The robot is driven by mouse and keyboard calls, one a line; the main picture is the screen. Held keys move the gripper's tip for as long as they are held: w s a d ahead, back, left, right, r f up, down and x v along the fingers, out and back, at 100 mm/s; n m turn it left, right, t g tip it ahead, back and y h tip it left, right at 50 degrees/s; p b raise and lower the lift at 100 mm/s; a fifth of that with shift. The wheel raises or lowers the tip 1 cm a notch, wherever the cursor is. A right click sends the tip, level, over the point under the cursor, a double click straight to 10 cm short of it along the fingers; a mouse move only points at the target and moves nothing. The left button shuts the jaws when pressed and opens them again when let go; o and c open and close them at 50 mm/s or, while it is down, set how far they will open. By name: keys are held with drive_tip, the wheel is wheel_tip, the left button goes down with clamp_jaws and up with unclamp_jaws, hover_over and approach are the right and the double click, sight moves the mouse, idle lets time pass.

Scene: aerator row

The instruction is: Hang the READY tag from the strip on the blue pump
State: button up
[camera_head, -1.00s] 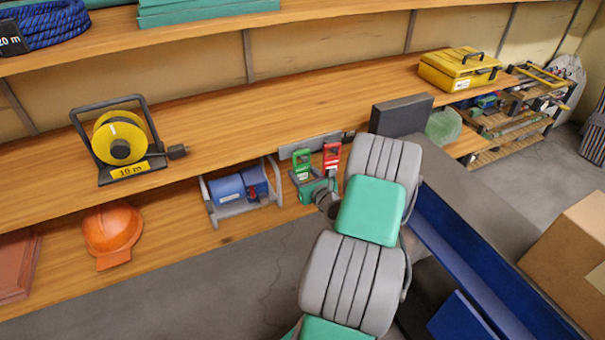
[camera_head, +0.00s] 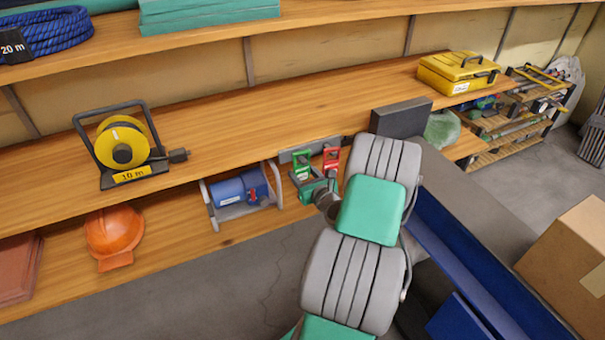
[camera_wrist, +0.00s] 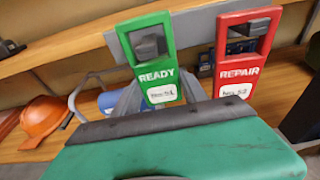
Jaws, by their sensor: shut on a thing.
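The green READY tag (camera_wrist: 157,60) is in the middle of the wrist view, with a white label on its lower part. My gripper (camera_wrist: 163,100) is shut on that lower part. A grey peg of the strip shows in the tag's opening; I cannot tell whether the tag still bears on it. In the head view the tag (camera_head: 302,166) is small at the grey strip (camera_head: 290,155) on the shelf edge. The blue pump (camera_head: 238,188), in a grey frame, stands on the lower shelf left of my gripper. Its blue body partly shows in the wrist view (camera_wrist: 108,101).
A red REPAIR tag (camera_wrist: 243,55) hangs on the strip close right of the READY tag. An orange helmet (camera_head: 112,232) lies on the lower shelf, left of the pump. A yellow cable reel (camera_head: 122,142) stands on the upper board. The board's middle is clear.

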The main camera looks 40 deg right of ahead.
idle(0.3)
drive_tip(key=f+v, duration=0.1)
drive_tip(key=v, duration=0.7)
drive_tip(key=shift+s+f, duration=0.15)
drive_tip(key=shift+s, duration=0.2)
idle(0.7)
drive_tip(key=shift+a, duration=0.1)
drive_tip(key=w+a+r+n+y, duration=0.2)
drive_tip(key=a+r+n+y, duration=0.15)
drive_tip(key=a, duration=0.75)
drive_tip(key=w+a+r+n+g+y, duration=0.1)
drive_tip(key=w+a+r+n+y, duration=0.2)
drive_tip(key=a, duration=0.8)
drive_tip(key=w+a+r+n+y, duration=0.2)
drive_tip(key=a+y, duration=0.3)
drive_tip(key=a, duration=0.6)
wheel_tip(320, 180, up, 21)
drive_tip(key=w+m+t+h+p, duration=0.1)
drive_tip(key=w+m+h+p, duration=0.1)
drive_tip(key=p, duration=1.4)
drive_tip(key=shift+w+f+p, duration=0.15)
drive_tip(key=shift+w+p, duration=0.15)
drive_tip(key=shift+p, duration=0.05)
drive_tip(key=shift+a+h, duration=0.1)
drive_tip(key=shift+h, duration=0.15)
